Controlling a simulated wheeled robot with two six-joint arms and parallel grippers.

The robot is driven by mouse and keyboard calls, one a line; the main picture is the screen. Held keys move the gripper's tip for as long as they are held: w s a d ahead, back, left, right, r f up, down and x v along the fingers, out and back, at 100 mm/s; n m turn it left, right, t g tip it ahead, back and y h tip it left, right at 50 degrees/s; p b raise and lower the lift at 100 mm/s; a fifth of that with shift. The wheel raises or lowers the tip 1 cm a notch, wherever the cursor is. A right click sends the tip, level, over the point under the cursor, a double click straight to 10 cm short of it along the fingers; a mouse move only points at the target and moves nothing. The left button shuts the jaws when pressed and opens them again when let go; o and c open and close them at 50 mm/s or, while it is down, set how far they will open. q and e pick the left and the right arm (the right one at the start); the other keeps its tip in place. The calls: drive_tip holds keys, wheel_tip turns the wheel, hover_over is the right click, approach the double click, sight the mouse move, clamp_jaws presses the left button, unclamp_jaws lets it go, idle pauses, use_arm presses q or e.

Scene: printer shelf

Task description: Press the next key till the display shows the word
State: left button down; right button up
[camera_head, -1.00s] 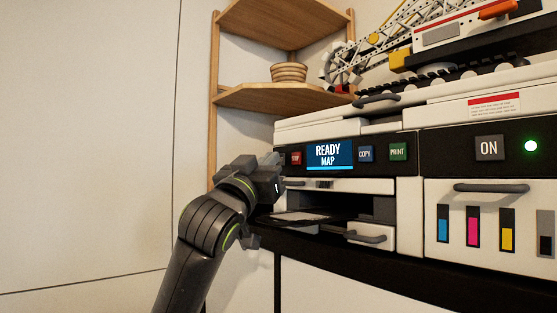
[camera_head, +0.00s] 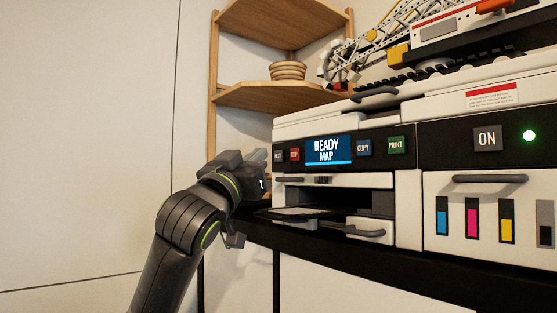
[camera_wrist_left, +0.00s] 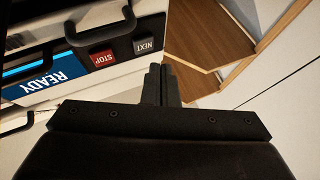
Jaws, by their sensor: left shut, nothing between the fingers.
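The printer's blue display (camera_head: 328,150) reads READY with MAP below it; part of it also shows in the left wrist view (camera_wrist_left: 45,83). The dark NEXT key (camera_head: 278,155) is at the far left of the panel, beside the red STOP key (camera_head: 295,154). The left wrist view shows the NEXT key (camera_wrist_left: 145,45) and STOP key (camera_wrist_left: 103,58) clearly. My left gripper (camera_head: 262,158) is shut and empty, just left of the NEXT key in the head view. In the left wrist view its fingers (camera_wrist_left: 160,80) point just beside the key, with no contact visible. My right gripper is not in view.
The blue COPY (camera_head: 364,147) and green PRINT (camera_head: 396,145) keys are right of the display. Below is an open tray slot with a handle (camera_head: 366,233). A wooden corner shelf (camera_head: 265,95) with a bowl (camera_head: 287,71) stands behind; a toy crane model (camera_head: 400,40) sits on top.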

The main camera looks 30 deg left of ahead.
use_arm(q)
drive_tip(key=shift+s+a+b, duration=0.25)
drive_tip(key=shift+s, duration=0.35)
drive_tip(key=shift+s+a+b, duration=0.3)
drive_tip(key=shift+s, duration=0.35)
drive_tip(key=shift+s+a+b, duration=0.25)
drive_tip(key=shift+s, duration=0.35)
